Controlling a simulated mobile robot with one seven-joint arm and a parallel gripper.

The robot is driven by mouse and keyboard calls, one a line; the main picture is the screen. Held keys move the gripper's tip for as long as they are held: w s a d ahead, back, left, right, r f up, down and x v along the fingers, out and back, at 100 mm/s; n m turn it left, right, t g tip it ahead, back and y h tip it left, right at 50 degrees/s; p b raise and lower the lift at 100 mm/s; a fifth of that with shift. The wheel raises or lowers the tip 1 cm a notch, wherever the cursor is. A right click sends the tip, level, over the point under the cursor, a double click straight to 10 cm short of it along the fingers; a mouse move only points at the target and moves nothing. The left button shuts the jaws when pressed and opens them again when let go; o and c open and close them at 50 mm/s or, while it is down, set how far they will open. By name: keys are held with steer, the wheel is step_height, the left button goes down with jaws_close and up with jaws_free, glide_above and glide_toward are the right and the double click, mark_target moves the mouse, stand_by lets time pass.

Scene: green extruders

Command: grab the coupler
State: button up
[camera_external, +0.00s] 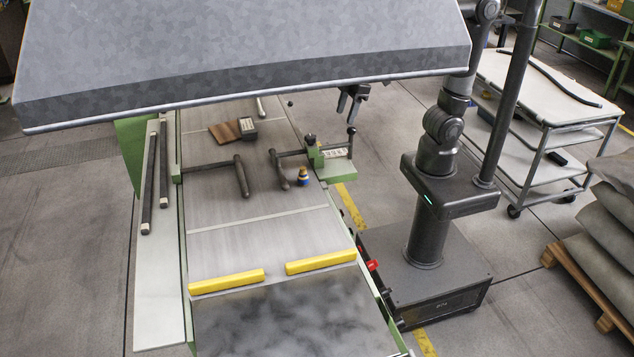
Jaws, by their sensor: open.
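A small brass-coloured piece with a blue band (303,176) stands on the grey machine bed, close to the handle of a dark lever; it may be the coupler, but it is too small to be certain. My gripper (347,112) shows just below the front edge of the large grey hood, fingers pointing down and apart. It is open, with nothing seen between the fingers. It is above and to the right of the small piece in the picture, clear of it. The hood hides most of my arm's end.
The grey hood (250,60) overhangs the bed. A green clamp block (334,170) and dark levers (241,176) stand near the small piece. A wooden-handled brush or block (226,133) lies farther back. Two yellow bars (227,281) cross the front. A white cart (545,85) stands right.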

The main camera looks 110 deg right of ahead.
steer(key=w+a+f+g, duration=0.1)
steer(key=w+a+f, duration=0.2)
steer(key=w, duration=0.4)
steer(key=n+g, duration=0.1)
steer(key=g, duration=0.1)
glide_above(303, 168)
steer(key=f, duration=0.6)
steer(key=shift+s+a, duration=0.35)
steer(key=shift+w+d+f+n, duration=0.3)
steer(key=shift+w+f, duration=0.05)
steer(key=shift+d+f, duration=0.1)
steer(key=shift+f, duration=0.2)
step_height(303, 168, down, 7)
steer(key=shift+r, duration=0.1)
steer(key=shift+c, duration=0.4)
steer(key=c, duration=1)
steer(key=shift+c, duration=0.4)
